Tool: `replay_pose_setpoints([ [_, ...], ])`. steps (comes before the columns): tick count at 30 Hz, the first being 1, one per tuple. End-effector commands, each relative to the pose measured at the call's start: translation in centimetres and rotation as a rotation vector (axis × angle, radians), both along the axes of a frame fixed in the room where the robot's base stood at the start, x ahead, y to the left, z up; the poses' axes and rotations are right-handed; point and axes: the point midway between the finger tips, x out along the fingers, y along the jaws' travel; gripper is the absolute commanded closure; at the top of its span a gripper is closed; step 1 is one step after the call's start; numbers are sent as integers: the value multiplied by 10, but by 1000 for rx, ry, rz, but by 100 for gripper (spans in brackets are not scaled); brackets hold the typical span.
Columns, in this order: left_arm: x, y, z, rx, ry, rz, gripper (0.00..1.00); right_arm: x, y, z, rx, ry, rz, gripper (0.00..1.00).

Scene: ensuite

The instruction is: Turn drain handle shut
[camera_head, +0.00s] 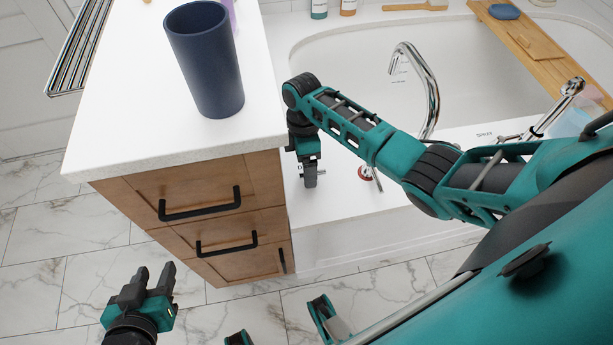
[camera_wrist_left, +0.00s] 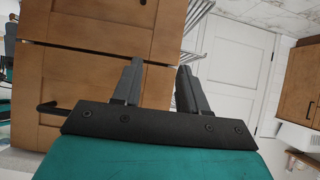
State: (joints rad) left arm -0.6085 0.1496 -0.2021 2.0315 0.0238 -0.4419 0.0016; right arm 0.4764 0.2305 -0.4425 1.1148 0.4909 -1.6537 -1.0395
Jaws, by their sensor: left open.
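A chrome lever (camera_head: 509,138) stands beside a printed "OPEN" label (camera_head: 485,134) on the white tub deck, partly behind my right arm; it looks like the drain handle. Another small chrome handle with a red disc (camera_head: 366,173) sits on the deck below that arm. My right gripper (camera_head: 309,178) points down over the deck near the cabinet's side, left of the red disc and well left of the "OPEN" label. Its fingers show edge-on. My left gripper (camera_head: 154,274) is open and empty, low before the wooden drawers; its parted fingers also show in the left wrist view (camera_wrist_left: 158,85).
A dark blue cup (camera_head: 207,65) stands on the white counter (camera_head: 120,110). The wooden drawers (camera_head: 215,185) have protruding black handles. The chrome spout (camera_head: 425,85) rises near my right arm. A wooden tray (camera_head: 530,40) spans the tub. The marble floor (camera_head: 45,250) at left is clear.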

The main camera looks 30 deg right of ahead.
Motion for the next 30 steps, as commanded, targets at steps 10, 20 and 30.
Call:
replay_pose_setpoints([
  [10,8,-6,1,-12,-16,-10,57,-7,2,-36,-1,-1,0,19],
  [20,10,-6,5,-13,-24,-9,57,-7,2,-36,-1,-1,0,24],
  [30,7,-6,0,-12,-15,-8,57,-7,2,-36,-1,0,0,56],
])
